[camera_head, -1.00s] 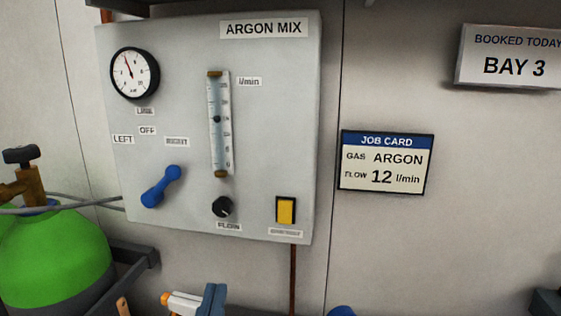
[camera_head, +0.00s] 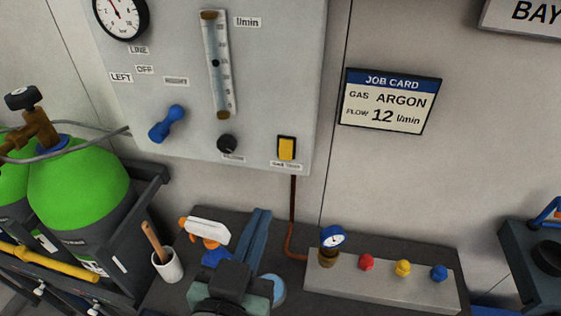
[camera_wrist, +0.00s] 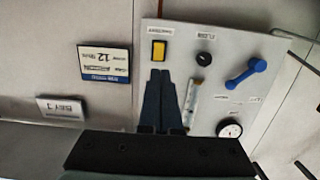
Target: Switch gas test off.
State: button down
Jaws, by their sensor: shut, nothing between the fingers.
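The gas test switch (camera_head: 286,148) is a yellow rocker in a dark frame, low on the right of the grey argon panel (camera_head: 180,80). A small label reading gas test sits beneath it. In the wrist view, which is upside down, the yellow switch (camera_wrist: 159,50) lies just beyond the fingertips. Which way the rocker is tipped I cannot tell. My gripper (camera_head: 263,212) is shut and empty, below and a little left of the switch in the head view. Its dark blue fingers (camera_wrist: 161,73) point toward the switch, apparently without touching it.
The panel also carries a blue lever (camera_head: 167,123), a black flow knob (camera_head: 227,144), a flow tube (camera_head: 217,65) and a gauge (camera_head: 120,12). Below are a grey box with coloured knobs (camera_head: 385,285) and a cup (camera_head: 167,266). Green cylinders (camera_head: 80,185) stand left.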

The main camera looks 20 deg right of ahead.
aim_at(284, 156)
jog(key=p+x, duration=0.4)
jog(key=x, duration=0.8)
jog(key=shift+w+d+r, duration=0.15)
jog(key=shift+w+d, duration=0.05)
jog(key=shift+w, duration=0.05)
jog(key=shift+w+d+f, duration=0.2)
jog(key=shift+w+d, duration=0.15)
jog(key=shift+w, duration=0.15)
jog(key=shift+w+f+b, duration=0.1)
jog(key=shift+f+b, duration=0.25)
jog(key=shift+b, duration=0.45)
jog(key=shift+r, duration=0.3)
